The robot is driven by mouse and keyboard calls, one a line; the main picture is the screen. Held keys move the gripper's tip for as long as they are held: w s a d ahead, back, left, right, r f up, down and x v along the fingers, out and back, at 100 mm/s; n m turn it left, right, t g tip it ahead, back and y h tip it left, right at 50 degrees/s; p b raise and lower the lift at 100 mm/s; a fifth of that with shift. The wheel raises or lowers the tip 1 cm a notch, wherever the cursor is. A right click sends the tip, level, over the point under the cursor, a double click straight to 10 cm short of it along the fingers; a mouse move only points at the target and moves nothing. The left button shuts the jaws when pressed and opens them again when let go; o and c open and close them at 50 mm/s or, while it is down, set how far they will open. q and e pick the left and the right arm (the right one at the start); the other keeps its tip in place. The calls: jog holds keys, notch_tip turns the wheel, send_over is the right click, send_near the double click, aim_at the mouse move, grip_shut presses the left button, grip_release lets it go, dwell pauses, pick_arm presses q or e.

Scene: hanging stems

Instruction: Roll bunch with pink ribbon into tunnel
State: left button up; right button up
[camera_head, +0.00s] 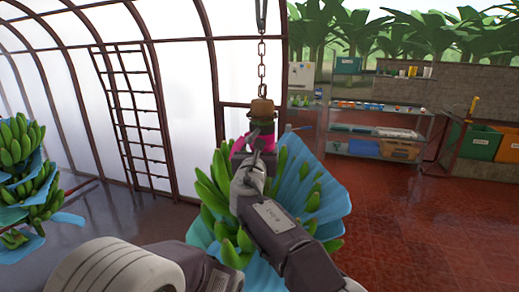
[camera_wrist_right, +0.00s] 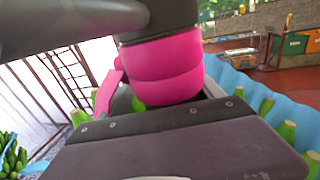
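A bunch of green bananas (camera_head: 215,190) hangs from a chain, partly wrapped in blue sheets (camera_head: 325,205). A pink ribbon (camera_head: 240,146) goes around its stem below a brown top (camera_head: 262,108). In the right wrist view the ribbon (camera_wrist_right: 165,70) is close up, just beyond the dark gripper body. My right gripper (camera_head: 254,152) is up at the ribbon and stem, its arm crossing in front of the bananas. Its fingertips are overlapped with the stem, so their closure is unclear. My left arm shows at the lower left; its gripper does not show.
Other bunches (camera_head: 20,140) with blue sheets hang at the far left. A ladder-like rack (camera_head: 135,115) stands by the curved white wall. Shelves (camera_head: 380,135), a green bin (camera_head: 478,142) and an orange bin stand at the back right. The red floor at right is clear.

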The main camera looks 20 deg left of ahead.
jog(key=b+v, duration=0.1)
jog(key=b, duration=0.1)
jog(key=b+v, duration=0.2)
jog(key=shift+s+f, duration=0.15)
jog(key=shift+f, duration=0.2)
jog(key=b+v, duration=0.1)
jog(key=v, duration=0.1)
jog(key=b+v, duration=0.1)
jog(key=v, duration=0.2)
jog(key=shift+s+r+b, duration=0.3)
jog(key=shift+s+b, duration=0.05)
jog(key=shift+b, duration=0.05)
jog(key=shift+s+d+r, duration=0.1)
